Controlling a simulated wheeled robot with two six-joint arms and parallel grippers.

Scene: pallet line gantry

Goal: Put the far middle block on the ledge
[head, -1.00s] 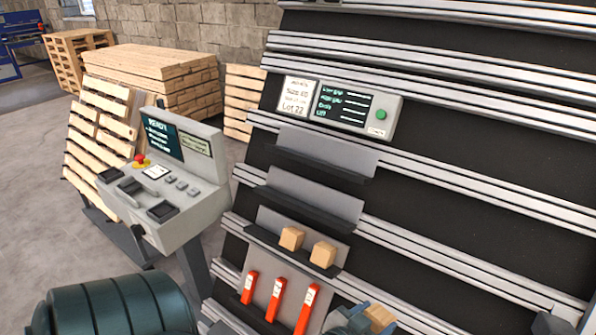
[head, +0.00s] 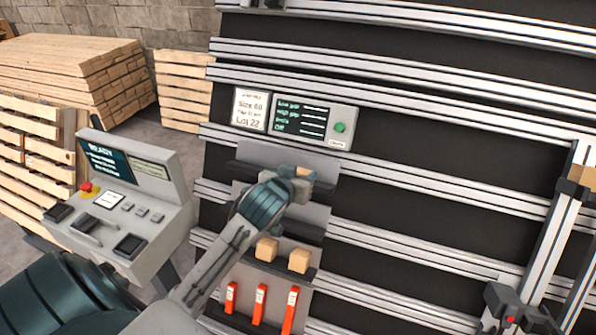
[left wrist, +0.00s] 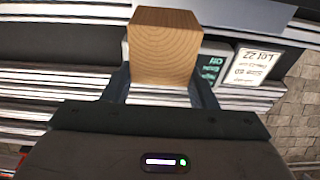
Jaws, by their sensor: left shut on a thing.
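My left gripper (head: 298,186) reaches up from the lower left and is shut on a wooden block (left wrist: 165,45). In the left wrist view the block sits between the two fingers; in the head view only a small part of it shows. The gripper is in front of the grey stepped rack, near the upper ledge (head: 255,172), and hides part of the ledges. I cannot tell whether the block touches a ledge. Two other wooden blocks, a left one (head: 266,249) and a right one (head: 299,260), stand on the lower ledge. My right gripper is not in view.
Several red labelled pieces (head: 261,302) stand below the blocks. A display panel (head: 305,120) with a green button is above the ledges. A grey control console (head: 125,200) stands left, with stacked pallets (head: 75,75) behind. Metal rails cross the dark wall; upright rails stand right.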

